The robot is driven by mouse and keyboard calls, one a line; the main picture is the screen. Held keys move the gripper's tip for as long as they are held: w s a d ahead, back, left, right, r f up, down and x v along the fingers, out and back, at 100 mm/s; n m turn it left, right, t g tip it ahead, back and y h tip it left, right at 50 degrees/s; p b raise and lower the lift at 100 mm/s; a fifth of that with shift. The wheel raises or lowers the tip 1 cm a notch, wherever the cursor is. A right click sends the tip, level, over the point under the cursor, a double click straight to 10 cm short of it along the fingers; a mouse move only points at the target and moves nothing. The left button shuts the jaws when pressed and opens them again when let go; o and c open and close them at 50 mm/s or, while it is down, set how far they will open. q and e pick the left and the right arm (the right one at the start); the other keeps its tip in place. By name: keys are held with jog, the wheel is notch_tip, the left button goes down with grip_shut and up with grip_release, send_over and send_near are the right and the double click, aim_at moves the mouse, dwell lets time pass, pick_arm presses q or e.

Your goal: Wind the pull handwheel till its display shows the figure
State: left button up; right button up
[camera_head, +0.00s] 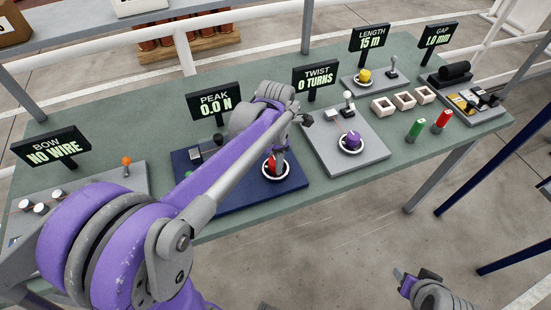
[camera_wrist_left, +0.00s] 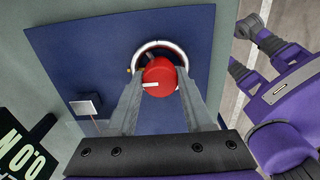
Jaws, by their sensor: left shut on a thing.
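The red handwheel (camera_wrist_left: 160,76) sits inside a white ring (camera_wrist_left: 158,44) on the blue plate (camera_wrist_left: 75,55), and a white mark shows on its side. In the head view the handwheel (camera_head: 271,165) is partly hidden by my left gripper (camera_head: 277,158). My left gripper (camera_wrist_left: 162,82) reaches down over the handwheel and is shut on it, one finger on each side. The display (camera_head: 214,103) behind the plate reads PEAK 0.0 N. My right gripper (camera_head: 415,278) is low at the right, away from the table; its opening is unclear.
On the green table (camera_head: 330,180), a grey plate (camera_head: 372,150) with a purple knob (camera_head: 350,141) stands right of the blue plate. The TWIST display (camera_head: 317,77) reads 0 TURNS. Red (camera_head: 442,120) and green (camera_head: 414,130) cylinders stand near the front edge.

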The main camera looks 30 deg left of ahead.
pick_arm(q)
grip_shut()
